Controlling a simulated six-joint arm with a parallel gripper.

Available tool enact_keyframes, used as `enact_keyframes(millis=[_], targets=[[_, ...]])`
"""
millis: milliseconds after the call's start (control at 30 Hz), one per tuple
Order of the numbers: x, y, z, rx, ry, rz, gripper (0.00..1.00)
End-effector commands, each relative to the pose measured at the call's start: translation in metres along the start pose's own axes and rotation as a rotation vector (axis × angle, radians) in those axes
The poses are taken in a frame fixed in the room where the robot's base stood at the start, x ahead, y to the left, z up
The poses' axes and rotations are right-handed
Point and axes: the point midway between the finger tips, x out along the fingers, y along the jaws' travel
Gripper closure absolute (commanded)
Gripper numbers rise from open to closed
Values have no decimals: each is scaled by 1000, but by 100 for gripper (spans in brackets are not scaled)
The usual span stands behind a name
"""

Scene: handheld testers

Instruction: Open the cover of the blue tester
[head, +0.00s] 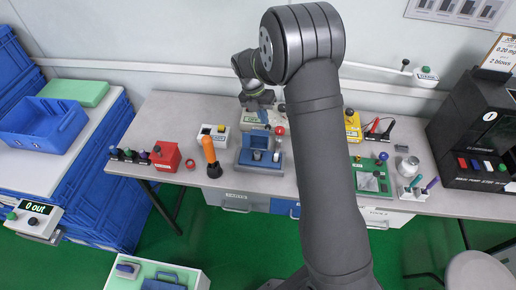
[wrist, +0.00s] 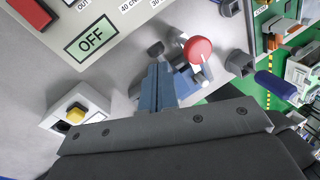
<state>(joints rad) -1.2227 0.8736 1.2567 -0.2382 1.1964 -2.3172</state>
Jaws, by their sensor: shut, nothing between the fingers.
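The blue tester (head: 247,158) stands on the bench left of my arm. The panel looks like a raised cover, but I cannot be sure. My gripper (head: 256,98) is behind and above the tester, apart from it in the head view. In the wrist view my gripper (wrist: 157,70) has its blue-grey fingers together and empty. They point toward a grey panel with a green OFF display (wrist: 91,40). I cannot clearly make out the tester there.
A red ball knob (wrist: 197,50) is close right of the fingers. A white box with a yellow button (wrist: 75,115) is at left. On the bench are an orange-handled tool (head: 209,150), a red box (head: 166,157) and a green tester (head: 370,182). Bare bench lies at the back left.

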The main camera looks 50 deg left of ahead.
Motion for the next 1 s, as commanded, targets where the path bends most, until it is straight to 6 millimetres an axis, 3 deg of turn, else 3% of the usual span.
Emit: enact_keyframes(millis=[233,600,1000], targets=[[-40,2,-14,-1,-4,3,100],[-110,12,15,0,-2,2,100],[-126,14,21,0,0,0,100]])
